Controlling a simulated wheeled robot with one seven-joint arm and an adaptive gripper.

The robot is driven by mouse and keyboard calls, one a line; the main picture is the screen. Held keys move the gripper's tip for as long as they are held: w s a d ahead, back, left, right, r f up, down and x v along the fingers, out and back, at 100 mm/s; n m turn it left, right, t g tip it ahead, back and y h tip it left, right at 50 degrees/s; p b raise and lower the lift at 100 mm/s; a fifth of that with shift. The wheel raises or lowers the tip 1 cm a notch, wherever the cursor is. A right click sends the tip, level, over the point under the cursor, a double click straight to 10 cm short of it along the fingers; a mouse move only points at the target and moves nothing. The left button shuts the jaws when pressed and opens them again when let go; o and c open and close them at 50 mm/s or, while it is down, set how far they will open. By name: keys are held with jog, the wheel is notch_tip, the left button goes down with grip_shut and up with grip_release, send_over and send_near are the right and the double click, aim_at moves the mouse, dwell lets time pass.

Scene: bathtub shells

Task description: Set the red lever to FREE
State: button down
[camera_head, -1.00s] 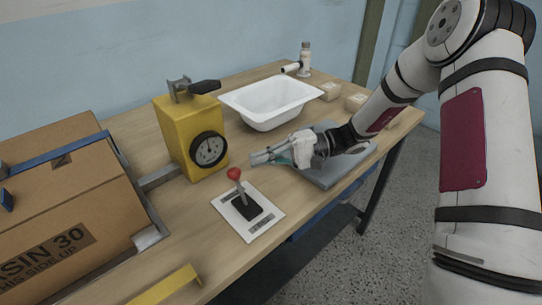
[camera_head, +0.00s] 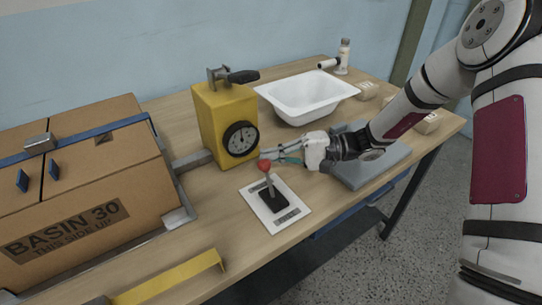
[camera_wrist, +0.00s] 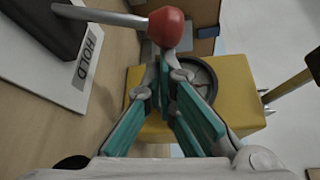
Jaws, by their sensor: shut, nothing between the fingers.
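The red lever (camera_head: 265,167) has a red ball knob on a grey shaft and rises from a black base on a white plate (camera_head: 293,221) on the table. In the wrist view the red knob (camera_wrist: 167,27) is just beyond my fingertips, and the plate's HOLD label (camera_wrist: 87,58) is readable at the left. The FREE label is not readable in any view. My gripper (camera_head: 268,154) is shut and empty, right by the knob on its right side. I cannot tell whether the fingertips touch the knob.
A yellow box with a round dial (camera_head: 227,125) stands just behind the lever. A large cardboard box (camera_head: 90,190) fills the left. A white basin (camera_head: 307,97) and a grey slab (camera_head: 365,170) are behind and right. A yellow bracket (camera_head: 170,280) lies at the front edge.

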jog(key=shift+s+d+r+n, duration=0.2)
jog(key=shift+s+r+n, duration=0.05)
jog(key=shift+n, duration=0.15)
jog(key=shift+s+d+r+n+y, duration=0.4)
jog(key=shift+s+n+y, duration=0.15)
jog(key=shift+n+y, duration=0.15)
jog(key=s+n, duration=0.1)
jog(key=s+d+r+n+y, duration=0.1)
jog(key=shift+d+n+g+y+p, duration=0.2)
jog(key=shift+n+g+y+p, duration=0.1)
jog(key=shift+n+p, duration=0.1)
jog(key=shift+s+d+p, duration=0.45)
jog(key=shift+s+p, duration=0.1)
jog(key=shift+s, duration=0.15)
jog(key=shift+s+d+p, duration=0.4)
jog(key=shift+s+p, duration=0.15)
jog(key=shift+s, duration=0.1)
jog(key=d, duration=0.4)
jog(key=d+f, duration=0.1)
jog(key=d, duration=0.3)
jog(key=w+d, duration=0.1)
jog(key=d, duration=0.3)
jog(key=shift+f, duration=0.4)
jog(key=shift+s+a+r, duration=0.1)
